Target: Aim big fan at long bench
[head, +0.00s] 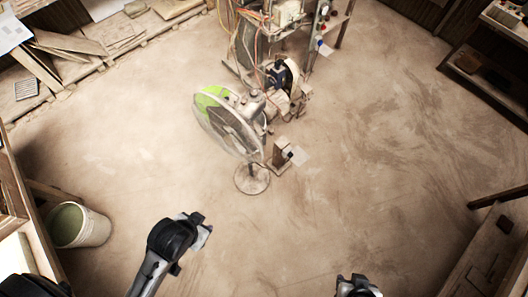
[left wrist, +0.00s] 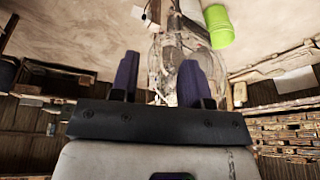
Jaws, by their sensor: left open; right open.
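The big fan (head: 228,130) stands upright on a round base (head: 252,178) in mid-floor. Its caged head faces the lower left, with its motor on the upper-right side. In the left wrist view the fan cage (left wrist: 168,48) shows upside down, beyond the fingers. My left gripper (head: 198,228) is near the lower middle, apart from the fan; its dark fingers (left wrist: 158,78) are open and empty. My right gripper (head: 357,285) is at the bottom edge, open and partly cut off. A wooden bench (head: 490,250) runs along the lower right; I cannot tell whether it is the long bench.
A machine with hoses (head: 265,45) stands just behind the fan, with a small wooden block (head: 280,155) beside its base. A bucket (head: 92,228) stands at the left. The floor on the right is clear.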

